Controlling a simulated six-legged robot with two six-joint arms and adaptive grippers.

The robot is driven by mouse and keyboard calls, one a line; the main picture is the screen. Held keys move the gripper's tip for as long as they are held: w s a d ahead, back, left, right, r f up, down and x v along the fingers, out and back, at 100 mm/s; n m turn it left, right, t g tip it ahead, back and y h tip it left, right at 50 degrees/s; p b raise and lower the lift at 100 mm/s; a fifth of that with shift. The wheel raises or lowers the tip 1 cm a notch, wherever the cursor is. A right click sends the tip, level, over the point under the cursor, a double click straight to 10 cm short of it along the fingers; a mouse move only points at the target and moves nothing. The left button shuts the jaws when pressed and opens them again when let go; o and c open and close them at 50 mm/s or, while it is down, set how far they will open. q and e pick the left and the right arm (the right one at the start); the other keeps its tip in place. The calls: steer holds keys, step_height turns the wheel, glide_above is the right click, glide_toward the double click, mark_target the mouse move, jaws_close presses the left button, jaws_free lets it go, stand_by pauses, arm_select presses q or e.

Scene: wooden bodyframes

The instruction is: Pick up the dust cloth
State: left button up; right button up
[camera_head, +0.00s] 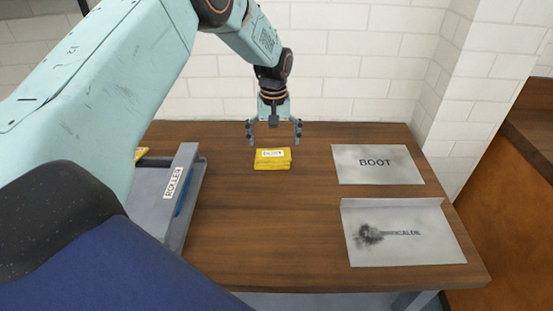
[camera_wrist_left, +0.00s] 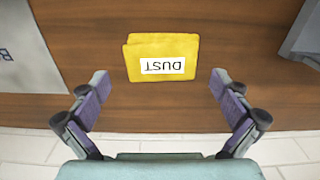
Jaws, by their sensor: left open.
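The dust cloth (camera_head: 272,160) is a folded yellow cloth with a white label, lying on the wooden table near its back edge. In the left wrist view the dust cloth (camera_wrist_left: 162,52) shows its label, reading DUST, upside down. My left gripper (camera_head: 274,137) is open and empty, pointing down just above and behind the cloth. In the left wrist view the left gripper's fingers (camera_wrist_left: 160,92) are spread wide, with the cloth ahead of and between them, apart from both. My right gripper is not in view.
A grey tray labelled ROLLER (camera_head: 178,187) stands left of the cloth, partly behind my arm. A BOOT plate (camera_head: 377,165) and a smudged grey plate (camera_head: 405,250) lie to the right. A white brick wall (camera_head: 340,60) rises behind the table (camera_head: 270,220). The table's middle is clear.

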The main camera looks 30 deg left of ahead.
mark_target(272, 156)
arm_select(q)
steer(key=f, duration=0.2)
steer(key=a+f, duration=0.1)
steer(key=f, duration=0.1)
steer(key=shift+w+a+f, duration=0.15)
steer(key=shift+f, duration=0.5)
steer(key=shift+d, duration=0.55)
steer(key=shift+a+f, duration=0.15)
steer(key=shift+a, duration=0.2)
steer(key=c, duration=0.3)
steer(key=shift+s+d, duration=0.15)
steer(key=shift+s, duration=0.05)
steer(key=c, duration=0.4)
